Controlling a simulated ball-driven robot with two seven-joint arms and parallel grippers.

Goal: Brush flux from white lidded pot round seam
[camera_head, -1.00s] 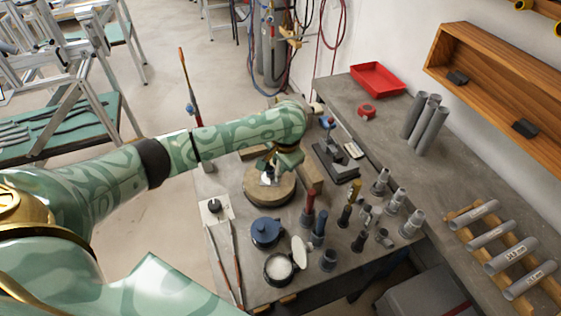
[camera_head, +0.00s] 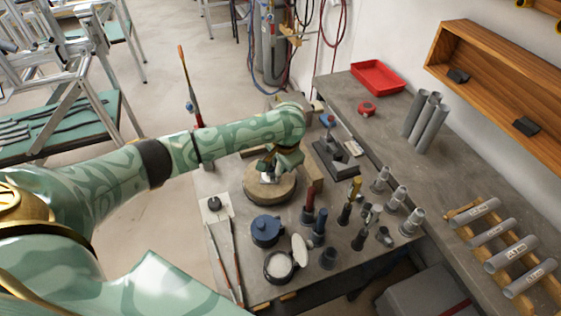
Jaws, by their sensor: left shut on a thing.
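My left gripper (camera_head: 272,170) is low over the round tan block (camera_head: 268,192). It is shut on a small pale thing, mostly hidden by the fingers, so I cannot tell what it is or whether it touches the block. An open pot (camera_head: 279,266) with pale contents stands at the front of the bench. Its white lid (camera_head: 301,249) is tipped up beside its rim. A seam cannot be made out. My right gripper is not in view.
A blue lidded pot (camera_head: 265,230) stands close behind the open pot. Two thin rods (camera_head: 236,263) lie at the bench's left edge. Several upright handled tools and grey holders (camera_head: 328,258) crowd the right. A dark fixture (camera_head: 335,160) stands behind.

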